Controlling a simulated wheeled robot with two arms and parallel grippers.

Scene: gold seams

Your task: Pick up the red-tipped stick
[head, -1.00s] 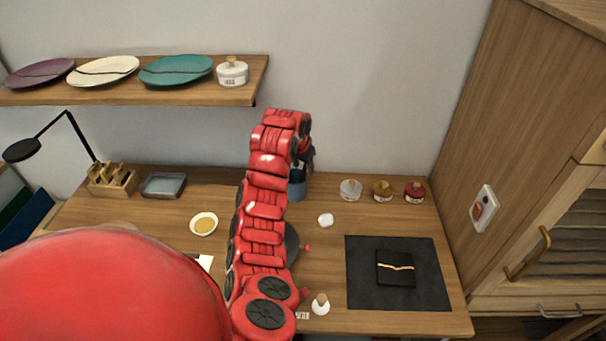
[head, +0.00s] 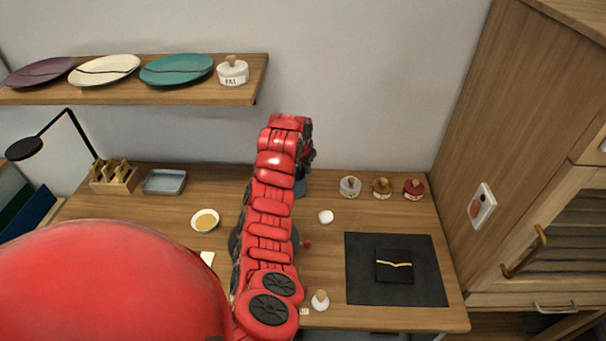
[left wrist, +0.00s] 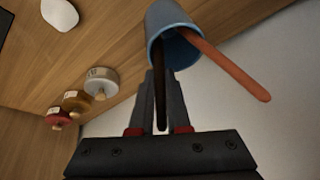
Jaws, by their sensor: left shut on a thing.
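In the left wrist view, two sticks stand in a blue cup (left wrist: 172,22). A dark brown stick (left wrist: 160,110) runs from the cup down between the fingers of my left gripper (left wrist: 165,80), which is shut on it at the cup's mouth. An orange-red stick (left wrist: 232,70) leans out to the right, clear of the fingers. The sticks' ends inside the cup are hidden, so I cannot tell which is red-tipped. In the head view, my red arm hides the gripper's fingers and most of the blue cup (head: 299,186). My right gripper is out of view.
Three lidded jars, clear (head: 350,187), gold (head: 382,188) and red (head: 414,188), stand right of the cup. A white piece (head: 326,217) lies nearer. A black mat (head: 420,285) is at the right. A shelf (head: 130,97) with plates hangs at the upper left.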

